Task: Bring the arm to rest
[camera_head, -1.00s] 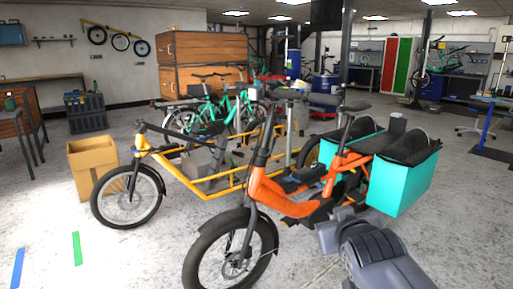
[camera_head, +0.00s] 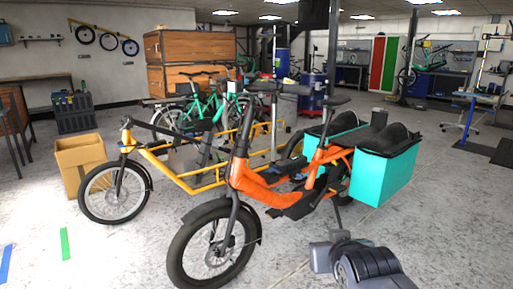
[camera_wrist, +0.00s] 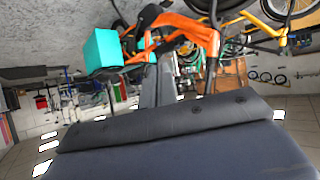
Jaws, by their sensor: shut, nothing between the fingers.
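My arm shows in the lower right corner of the head view as dark grey rounded links, with lighter grey parts at its far end. In the wrist view, a broad grey part of my own arm fills the bottom. My gripper (camera_wrist: 156,84) shows as a narrow grey shape beyond it, its fingers together with nothing held. The scene there is upside down. The orange cargo bike (camera_head: 283,190) stands in front of my arm, upright, with teal side boxes (camera_head: 385,178) at its rear. The bike also shows in the wrist view (camera_wrist: 178,27).
A yellow cargo bike (camera_head: 185,180) stands behind the orange one. A cardboard box (camera_head: 78,160) is at the left. Teal bikes (camera_head: 205,118) and wooden crates (camera_head: 190,47) stand farther back. A blue stand (camera_head: 468,120) is at the right.

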